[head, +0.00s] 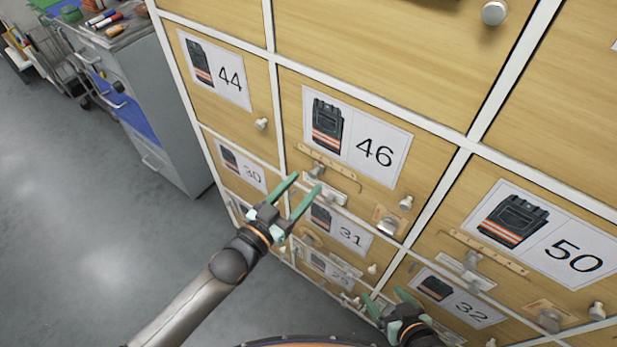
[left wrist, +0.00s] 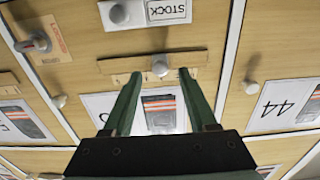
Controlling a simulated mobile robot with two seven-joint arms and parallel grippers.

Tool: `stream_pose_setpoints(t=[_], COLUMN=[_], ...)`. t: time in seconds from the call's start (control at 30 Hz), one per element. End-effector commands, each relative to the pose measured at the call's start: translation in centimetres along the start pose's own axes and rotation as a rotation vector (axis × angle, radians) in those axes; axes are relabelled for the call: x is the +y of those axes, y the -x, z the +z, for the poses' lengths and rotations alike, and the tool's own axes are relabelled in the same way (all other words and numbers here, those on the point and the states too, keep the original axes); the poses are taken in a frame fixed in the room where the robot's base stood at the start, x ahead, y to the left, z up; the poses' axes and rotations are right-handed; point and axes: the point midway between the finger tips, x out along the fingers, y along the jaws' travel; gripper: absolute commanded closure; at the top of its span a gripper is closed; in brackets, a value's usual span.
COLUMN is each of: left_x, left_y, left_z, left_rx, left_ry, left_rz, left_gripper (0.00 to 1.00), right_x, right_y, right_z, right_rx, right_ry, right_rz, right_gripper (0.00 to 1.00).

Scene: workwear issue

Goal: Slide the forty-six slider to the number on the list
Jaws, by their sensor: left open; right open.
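The forty-six drawer front carries a white label with a black vest picture (head: 358,139). Under it runs a thin tan slider rail (head: 340,169) with a small grey knob (head: 318,170) toward its left part. In the left wrist view, turned upside down, the rail (left wrist: 112,67) and knob (left wrist: 160,68) show past my fingers. My left gripper (head: 306,182) is open, its fingertips on either side of the knob in the wrist view; I see no clear contact. Marks on the rail are too small to read. My right gripper (head: 387,297) is open and empty, low down. No readable list shows.
A STOCK plate (left wrist: 168,12) and a round knob (left wrist: 122,14) sit beside the slider. A tan plate (head: 388,224) with a grey fitting and a drawer knob (head: 406,203) are to its right. Neighbouring drawers have similar fittings. Grey floor (head: 100,240) is clear at left.

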Motion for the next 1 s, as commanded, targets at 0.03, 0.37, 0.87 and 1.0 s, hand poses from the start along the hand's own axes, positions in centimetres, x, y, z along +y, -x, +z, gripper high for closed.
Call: stream_pose_setpoints(t=[0.03, 0.37, 0.87, 1.0], left_x=[0.0, 0.0, 0.0, 0.0], left_y=[-0.9, -3.0, -2.9, -2.9], left_z=[-0.1, 0.0, 0.0, 0.0], left_rx=[0.003, 0.0, 0.0, -0.001], left_ry=[0.0, 0.0, 0.0, 0.0], left_rz=[0.0, 0.001, 0.0, 0.0], left_gripper=[0.42, 0.42, 0.76, 0.91], right_x=[0.0, 0.0, 0.0, 0.0], right_y=[0.0, -0.1, -0.2, -0.2], right_z=[0.0, 0.0, -0.1, -0.1], right_rx=[0.0, 0.002, 0.004, 0.004], right_ry=[0.0, 0.001, 0.001, 0.001], right_rz=[0.0, 0.0, 0.0, 0.0], right_gripper=[0.16, 0.16, 0.16, 0.16])
